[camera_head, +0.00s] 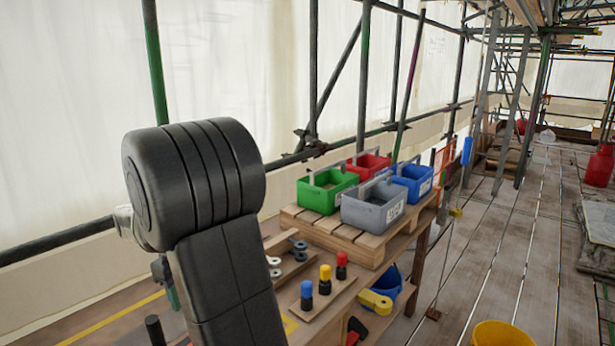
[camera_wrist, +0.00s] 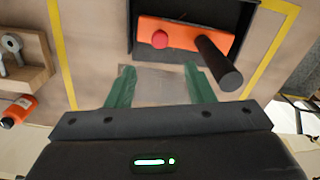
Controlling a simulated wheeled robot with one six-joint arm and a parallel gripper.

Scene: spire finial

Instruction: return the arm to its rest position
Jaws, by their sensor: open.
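My gripper (camera_wrist: 154,88) shows in the wrist view with its two green fingers spread apart and nothing between them. It is above a tan work surface. Beyond the fingertips is a dark tray (camera_wrist: 143,58) holding an orange block (camera_wrist: 180,32) with a red knob and a black cylindrical handle. The fingers are apart from the block. In the head view my black arm fills the left foreground and hides most of the gripper.
A pallet (camera_head: 345,243) carries green (camera_head: 326,191), red (camera_head: 367,165), blue (camera_head: 412,183) and grey (camera_head: 373,208) totes. Blue, yellow and red-capped pegs (camera_head: 325,280) stand in front. A yellow bucket (camera_head: 502,334) is on the plank floor. Scaffold poles (camera_head: 364,80) stand behind.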

